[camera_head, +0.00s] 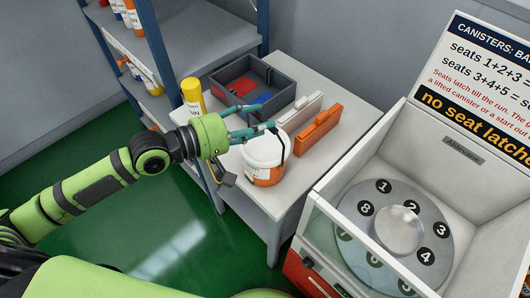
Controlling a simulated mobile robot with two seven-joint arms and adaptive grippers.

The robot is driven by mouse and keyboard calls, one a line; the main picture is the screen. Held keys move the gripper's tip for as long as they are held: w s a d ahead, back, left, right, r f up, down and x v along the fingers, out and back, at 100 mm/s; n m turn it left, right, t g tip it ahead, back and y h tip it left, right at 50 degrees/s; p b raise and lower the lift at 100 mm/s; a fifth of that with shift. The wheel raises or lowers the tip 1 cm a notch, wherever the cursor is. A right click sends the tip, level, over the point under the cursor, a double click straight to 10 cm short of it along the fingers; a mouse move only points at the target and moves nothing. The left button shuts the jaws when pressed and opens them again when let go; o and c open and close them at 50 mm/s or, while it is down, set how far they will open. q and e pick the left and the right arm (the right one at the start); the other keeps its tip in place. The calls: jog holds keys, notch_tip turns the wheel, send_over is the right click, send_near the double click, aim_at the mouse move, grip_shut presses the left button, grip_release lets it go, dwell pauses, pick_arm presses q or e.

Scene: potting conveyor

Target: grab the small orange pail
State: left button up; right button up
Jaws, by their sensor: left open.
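The small pail (264,161) stands upright on the front part of a light grey table. It has a white upper part, an orange lower part with a pale label, and a dark handle strip at its right side. My left gripper (266,116) reaches in from the left, open, with its teal fingers apart. In the picture its fingers lie over and just behind the pail's top rim; I cannot tell whether they touch it. The near finger hides part of the far rim. My right gripper is not in view.
The table (345,104) also holds a grey divided bin (284,91) with red and blue items, a white case, an orange case (320,130) and a yellow bottle (192,96). A shelf rack stands behind left. A glass-fronted machine with a numbered carousel (352,196) stands at right.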

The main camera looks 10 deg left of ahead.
pick_arm(q)
jog(key=shift+x, duration=1.25)
grip_shut()
jog(key=shift+w+r, duration=0.1)
jog(key=shift+r, duration=0.1)
